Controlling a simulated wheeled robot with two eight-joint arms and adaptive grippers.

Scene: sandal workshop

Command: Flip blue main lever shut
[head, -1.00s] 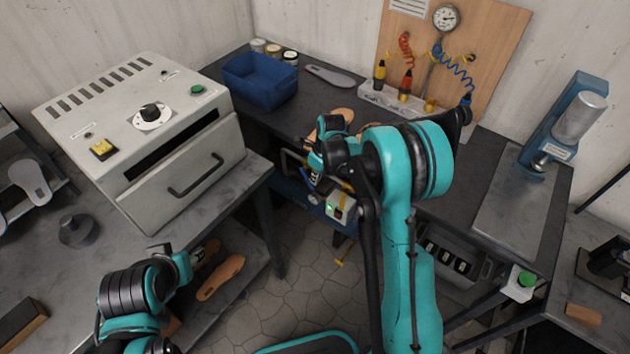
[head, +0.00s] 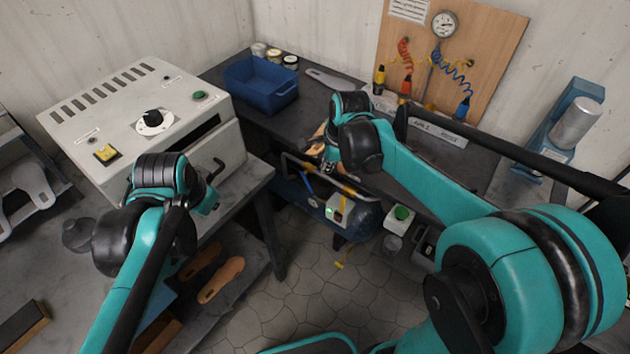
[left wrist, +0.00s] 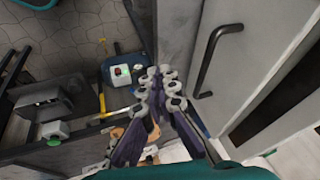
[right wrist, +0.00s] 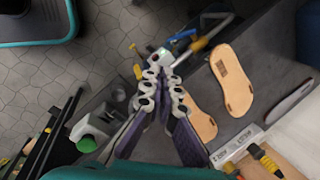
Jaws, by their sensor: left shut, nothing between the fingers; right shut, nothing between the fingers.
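A blue lever (head: 307,182) shows small beside a yellow one (head: 346,190) near the compressor below the back bench edge. In the right wrist view a blue handle (right wrist: 183,36) lies on a metal pipe, beside a yellow handle (right wrist: 201,44); its exact angle is hard to read. My right gripper (right wrist: 160,68) is shut and empty, with its fingertips just short of the blue handle in that view. In the head view its fingers are small against the bench edge. My left gripper (left wrist: 160,82) is shut and empty, beside the oven front, apart from the levers.
The blue compressor (head: 365,218) carries a box with a green light (head: 340,208). The white oven (head: 150,125) and its handle (left wrist: 215,60) stand close to my left arm. Tan soles (right wrist: 235,80) lie on the bench. A green button box (head: 399,218) sits right of the compressor.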

